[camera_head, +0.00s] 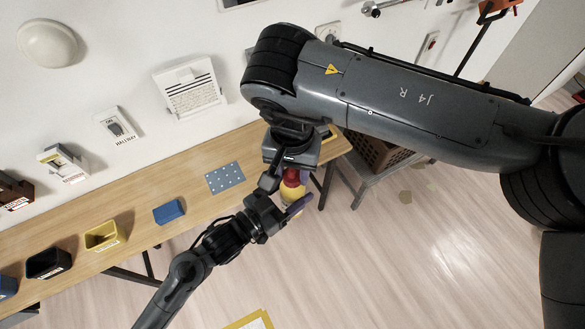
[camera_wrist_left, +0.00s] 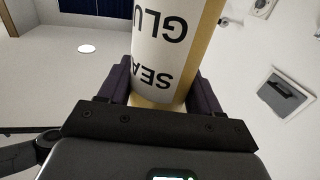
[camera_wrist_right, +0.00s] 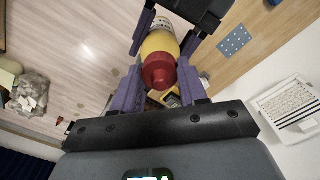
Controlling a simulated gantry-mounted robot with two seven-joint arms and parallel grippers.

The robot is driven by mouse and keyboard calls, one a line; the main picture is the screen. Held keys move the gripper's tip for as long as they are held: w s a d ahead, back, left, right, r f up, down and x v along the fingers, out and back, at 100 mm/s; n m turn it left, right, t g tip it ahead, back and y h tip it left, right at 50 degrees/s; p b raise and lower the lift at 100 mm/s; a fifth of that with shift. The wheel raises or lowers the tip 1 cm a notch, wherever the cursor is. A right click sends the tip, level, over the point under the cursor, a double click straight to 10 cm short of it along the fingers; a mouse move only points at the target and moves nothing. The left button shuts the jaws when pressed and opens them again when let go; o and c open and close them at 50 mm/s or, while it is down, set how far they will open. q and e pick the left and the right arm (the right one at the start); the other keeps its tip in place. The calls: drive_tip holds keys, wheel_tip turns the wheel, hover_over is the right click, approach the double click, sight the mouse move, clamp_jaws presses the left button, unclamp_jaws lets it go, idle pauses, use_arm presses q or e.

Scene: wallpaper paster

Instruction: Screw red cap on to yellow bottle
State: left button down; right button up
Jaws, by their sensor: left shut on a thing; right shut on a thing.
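The yellow bottle (camera_wrist_right: 160,44) is held between the purple fingers of my left gripper (camera_wrist_left: 160,88). In the left wrist view its white label (camera_wrist_left: 163,40) with dark letters fills the space between the fingers. The red cap (camera_wrist_right: 158,72) is at the bottle's end, in line with it, between the purple fingers of my right gripper (camera_wrist_right: 160,82). In the head view the red cap (camera_head: 291,177) shows just under my right gripper, with a bit of the yellow bottle (camera_head: 291,196) below it. I cannot tell how far the cap is threaded.
The wooden workbench (camera_head: 140,215) runs along the wall behind my grippers. A brown crate (camera_head: 378,153) stands right of the bench.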

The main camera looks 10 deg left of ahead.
drive_tip(key=o, duration=1)
drive_tip(key=shift+r, duration=2.3)
drive_tip(key=shift+n, duration=0.3)
drive_tip(key=shift+c, duration=0.3)
